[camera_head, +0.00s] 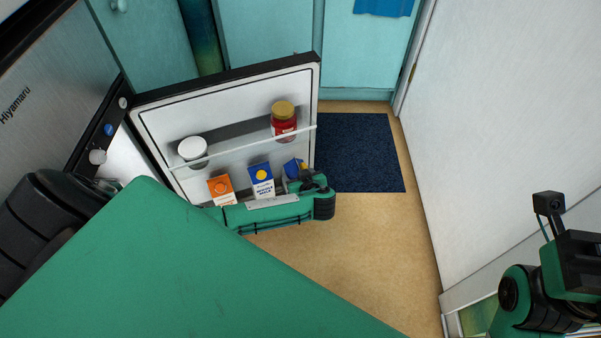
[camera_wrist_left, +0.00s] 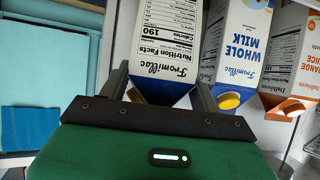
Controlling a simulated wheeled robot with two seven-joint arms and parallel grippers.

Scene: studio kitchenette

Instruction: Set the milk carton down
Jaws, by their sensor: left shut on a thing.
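My left gripper (camera_head: 306,181) is at the lower shelf of the open fridge door and is shut on a milk carton (camera_head: 292,167). In the head view the gripper hides most of this carton, leaving a blue part showing. In the left wrist view the held carton (camera_wrist_left: 167,45) shows its nutrition panel and blue top between the two fingers (camera_wrist_left: 160,88). I cannot tell whether its base touches the shelf. A second milk carton (camera_head: 262,181) with a yellow cap mark stands beside it. My right arm's end (camera_head: 572,262) is at the right edge; its fingers cannot be made out.
An orange juice carton (camera_head: 221,188) stands left of the second milk carton. A white-lidded jar (camera_head: 192,151) and a red jar (camera_head: 284,121) are on the door's upper shelf. The open fridge door (camera_head: 235,110) stands before teal cabinets. A dark blue mat (camera_head: 360,150) lies on the floor.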

